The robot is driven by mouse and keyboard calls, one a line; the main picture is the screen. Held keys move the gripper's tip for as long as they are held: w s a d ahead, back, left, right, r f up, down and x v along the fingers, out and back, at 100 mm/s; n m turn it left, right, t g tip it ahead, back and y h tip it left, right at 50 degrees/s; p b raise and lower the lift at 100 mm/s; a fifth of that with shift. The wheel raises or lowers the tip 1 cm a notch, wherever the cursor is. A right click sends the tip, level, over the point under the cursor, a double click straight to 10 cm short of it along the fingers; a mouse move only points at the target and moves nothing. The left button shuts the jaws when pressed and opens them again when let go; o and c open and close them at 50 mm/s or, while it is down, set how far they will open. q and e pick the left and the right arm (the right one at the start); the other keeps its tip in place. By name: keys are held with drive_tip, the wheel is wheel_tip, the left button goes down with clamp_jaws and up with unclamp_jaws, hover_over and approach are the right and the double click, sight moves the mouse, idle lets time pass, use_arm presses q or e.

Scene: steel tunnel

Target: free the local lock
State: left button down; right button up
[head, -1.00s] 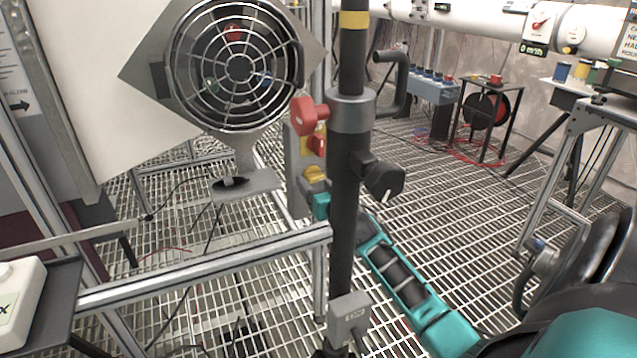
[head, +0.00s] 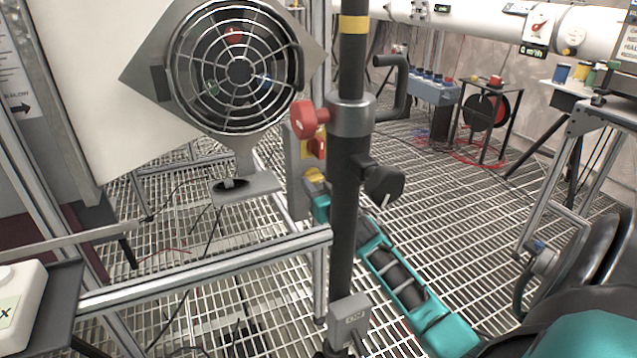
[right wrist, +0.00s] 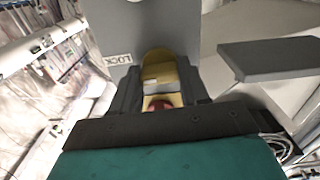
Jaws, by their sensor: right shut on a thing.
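The local lock is a yellow knob (head: 315,174) on a narrow grey box (head: 297,160) behind the dark pole. In the right wrist view the yellow knob (right wrist: 158,68) stands before a grey plate with a LOCK label (right wrist: 118,59). My right gripper (head: 316,187) reaches it from below right, passing behind the pole. In the right wrist view its dark fingers (right wrist: 160,95) are on both sides of the knob, shut on it. A red part (right wrist: 160,103) shows between them. My left gripper is out of view.
The dark pole (head: 345,230) stands close before my right arm, with a red knob (head: 304,119), a black knob (head: 384,184) and a bent handle (head: 392,88).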

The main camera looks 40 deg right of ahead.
drive_tip(key=n+p, duration=0.2)
drive_tip(key=n, duration=0.1)
drive_tip(key=shift+r, duration=0.1)
drive_tip(key=n+p, duration=0.1)
drive_tip(key=n, duration=0.8)
drive_tip(key=shift+n, duration=0.3)
drive_tip(key=n, duration=0.3)
drive_tip(key=shift+n, duration=0.3)
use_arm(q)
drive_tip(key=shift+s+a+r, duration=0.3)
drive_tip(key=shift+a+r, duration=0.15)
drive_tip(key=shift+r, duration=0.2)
use_arm(e)
drive_tip(key=shift+n, duration=0.5)
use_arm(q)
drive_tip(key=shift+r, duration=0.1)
use_arm(e)
drive_tip(key=shift+n, duration=0.3)
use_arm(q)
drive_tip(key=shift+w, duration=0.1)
use_arm(e)
drive_tip(key=o, duration=1.1)
drive_tip(key=shift+c, duration=0.2)
